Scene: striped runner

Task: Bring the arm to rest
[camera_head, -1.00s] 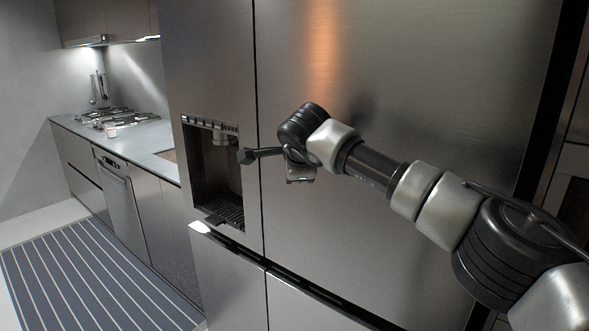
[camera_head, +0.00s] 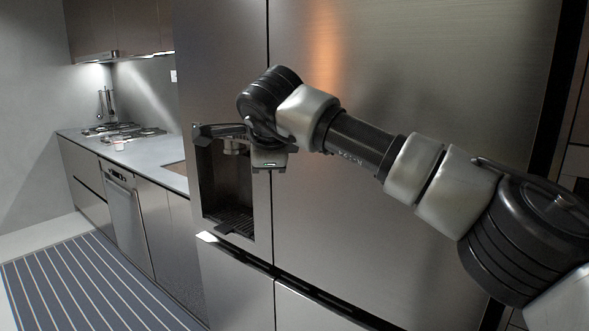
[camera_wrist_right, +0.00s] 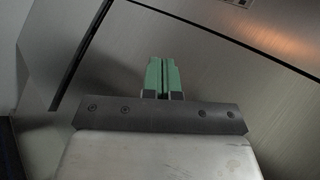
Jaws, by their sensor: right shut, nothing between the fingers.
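My right arm (camera_head: 362,143) reaches in from the right side of the head view, across the front of the steel fridge (camera_head: 420,60). My right gripper (camera_head: 200,131) points left in front of the top of the fridge's dispenser recess (camera_head: 228,190), partly covering it. In the right wrist view its two green-padded fingers (camera_wrist_right: 162,76) are together, with nothing between them, and the steel fridge front lies beyond them. I cannot tell how far the fingertips are from the fridge. My left gripper is in neither view.
A counter (camera_head: 160,152) with a gas hob (camera_head: 122,132) runs along the left. A small pale item (camera_head: 119,145) stands on it near the hob. A striped runner (camera_head: 85,290) lies on the floor at lower left. The fridge handle gap (camera_head: 290,279) is below my arm.

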